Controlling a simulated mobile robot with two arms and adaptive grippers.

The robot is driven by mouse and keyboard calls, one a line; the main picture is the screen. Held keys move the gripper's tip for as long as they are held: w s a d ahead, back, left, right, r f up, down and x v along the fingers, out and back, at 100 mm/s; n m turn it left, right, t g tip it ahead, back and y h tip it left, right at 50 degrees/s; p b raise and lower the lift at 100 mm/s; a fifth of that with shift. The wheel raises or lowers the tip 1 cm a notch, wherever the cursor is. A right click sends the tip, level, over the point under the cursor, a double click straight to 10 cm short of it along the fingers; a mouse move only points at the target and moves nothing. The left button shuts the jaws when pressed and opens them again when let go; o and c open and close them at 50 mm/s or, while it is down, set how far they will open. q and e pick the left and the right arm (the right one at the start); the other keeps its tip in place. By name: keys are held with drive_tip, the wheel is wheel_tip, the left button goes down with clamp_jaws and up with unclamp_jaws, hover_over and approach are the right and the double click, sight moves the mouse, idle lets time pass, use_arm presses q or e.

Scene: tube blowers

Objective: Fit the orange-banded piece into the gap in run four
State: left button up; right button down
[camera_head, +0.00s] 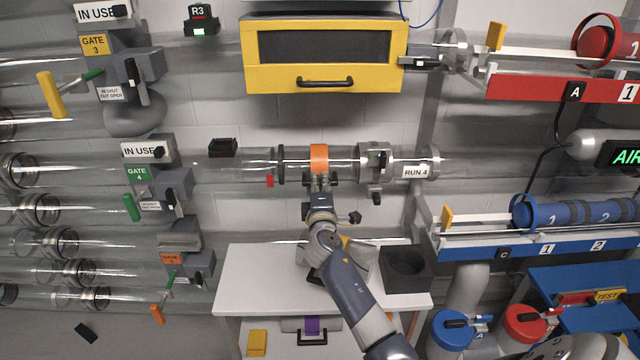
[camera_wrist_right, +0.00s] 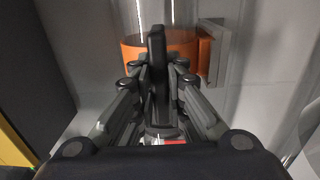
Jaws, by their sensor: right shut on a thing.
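The orange-banded piece (camera_head: 319,158) is a clear tube section with a wide orange band, level in line with run four. It lies between a dark ring (camera_head: 281,165) on its left and a grey clamp fitting (camera_head: 376,162) beside the RUN 4 label (camera_head: 416,171). Whether its ends are fully seated I cannot tell. My right gripper (camera_head: 319,180) comes up from below and is shut on the piece at the band. In the right wrist view the orange band (camera_wrist_right: 130,50) shows behind my fingers (camera_wrist_right: 157,75), which hide its middle. My left gripper is not in view.
A yellow cabinet (camera_head: 325,86) hangs above the run. Gate 4 (camera_head: 150,180) stands to the left. A white table (camera_head: 260,280) with a dark square holder (camera_head: 405,268) is below. Red rack (camera_head: 560,90) and blue rack (camera_head: 540,245) are at the right.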

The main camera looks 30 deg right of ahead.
drive_tip(key=shift+f, duration=0.15)
drive_tip(key=c, duration=1.5)
unclamp_jaws()
drive_tip(key=shift+c, duration=0.2)
drive_tip(key=shift+f, duration=0.15)
drive_tip(key=shift+s+a, duration=0.1)
drive_tip(key=v, duration=1.1)
drive_tip(key=shift+s+a, duration=0.2)
drive_tip(key=shift+s, duration=0.2)
